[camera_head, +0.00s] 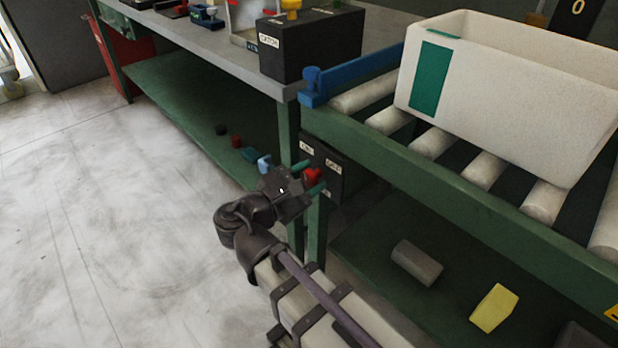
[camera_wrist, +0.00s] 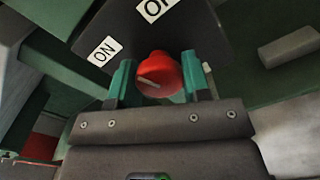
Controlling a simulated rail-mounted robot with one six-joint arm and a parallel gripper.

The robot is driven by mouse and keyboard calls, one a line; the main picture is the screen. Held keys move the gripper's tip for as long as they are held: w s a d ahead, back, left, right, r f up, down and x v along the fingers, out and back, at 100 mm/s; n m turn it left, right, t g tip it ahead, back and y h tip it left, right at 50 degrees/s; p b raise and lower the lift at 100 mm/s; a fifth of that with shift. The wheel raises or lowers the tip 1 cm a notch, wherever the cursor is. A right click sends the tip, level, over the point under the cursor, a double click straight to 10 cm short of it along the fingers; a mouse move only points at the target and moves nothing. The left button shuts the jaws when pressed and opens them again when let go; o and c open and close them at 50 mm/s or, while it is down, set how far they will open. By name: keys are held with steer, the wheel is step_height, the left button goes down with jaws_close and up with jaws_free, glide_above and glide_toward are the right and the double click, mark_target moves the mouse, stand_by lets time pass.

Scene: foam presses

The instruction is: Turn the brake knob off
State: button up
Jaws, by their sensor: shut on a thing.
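The red brake knob (camera_head: 312,176) sits on a dark panel (camera_head: 331,163) fixed to the side of the green roller conveyor frame. The panel carries white ON and OFF labels. In the wrist view the knob (camera_wrist: 159,74) has a pale pointer line, tilted. My gripper (camera_head: 308,178) is shut on the knob, with one green finger on each side of it. The fingers also show in the wrist view (camera_wrist: 158,82). The ON label (camera_wrist: 104,51) is to the left there, and the other label (camera_wrist: 155,8) is cut by the top edge.
A white bin (camera_head: 500,95) with a green patch stands on the conveyor rollers (camera_head: 480,165) above. A green leg (camera_head: 289,140) stands close to my gripper. A grey block (camera_head: 417,262) and a yellow block (camera_head: 494,307) lie on the lower shelf. The floor at left is clear.

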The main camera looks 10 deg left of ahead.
steer(key=m, duration=1.2)
steer(key=shift+r, duration=0.1)
stand_by(0.5)
steer(key=o, duration=0.9)
steer(key=shift+a, duration=0.1)
steer(key=v, duration=1)
steer(key=shift+s+a, duration=0.25)
steer(key=shift+s, duration=0.05)
